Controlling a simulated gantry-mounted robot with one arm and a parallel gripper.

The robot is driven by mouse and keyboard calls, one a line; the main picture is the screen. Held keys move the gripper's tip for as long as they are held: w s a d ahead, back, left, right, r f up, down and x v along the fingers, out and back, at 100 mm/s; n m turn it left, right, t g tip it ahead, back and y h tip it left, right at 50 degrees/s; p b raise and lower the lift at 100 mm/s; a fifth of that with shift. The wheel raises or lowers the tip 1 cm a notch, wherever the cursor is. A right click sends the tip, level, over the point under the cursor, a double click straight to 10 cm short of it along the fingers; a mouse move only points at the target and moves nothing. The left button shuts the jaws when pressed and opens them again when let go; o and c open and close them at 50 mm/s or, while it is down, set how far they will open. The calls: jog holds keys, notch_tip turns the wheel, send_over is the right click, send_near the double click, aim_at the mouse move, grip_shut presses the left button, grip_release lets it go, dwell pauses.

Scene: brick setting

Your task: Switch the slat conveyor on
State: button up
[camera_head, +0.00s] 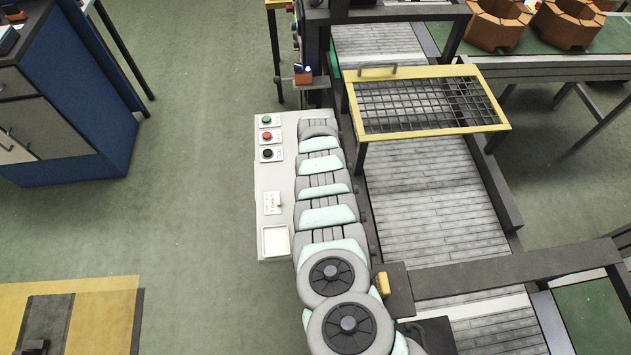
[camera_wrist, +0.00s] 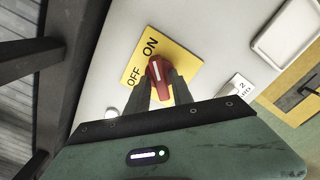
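The slat conveyor (camera_head: 425,200) runs front to back under a yellow-framed mesh guard in the head view. In the wrist view, a red rotary knob (camera_wrist: 158,69) sits on a yellow plate (camera_wrist: 185,63) marked OFF and ON, fixed to a pale panel. The knob's top end lies near the ON lettering. My gripper (camera_wrist: 162,82) has its two dark fingers on either side of the knob. I cannot tell whether they press on it. In the head view my arm hides the gripper and the knob.
A pale panel (camera_head: 272,185) with green, red and black buttons stands beside my arm. The yellow mesh guard (camera_head: 430,98) covers part of the conveyor. A blue cabinet (camera_head: 95,85) stands at the left. The green floor between the cabinet and the panel is clear.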

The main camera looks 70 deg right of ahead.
jog(key=shift+o, duration=0.9)
jog(key=shift+r+p, duration=0.35)
jog(key=shift+r, duration=0.25)
notch_tip(320, 180, up, 10)
jog(key=p, duration=0.2)
jog(key=shift+f, duration=0.15)
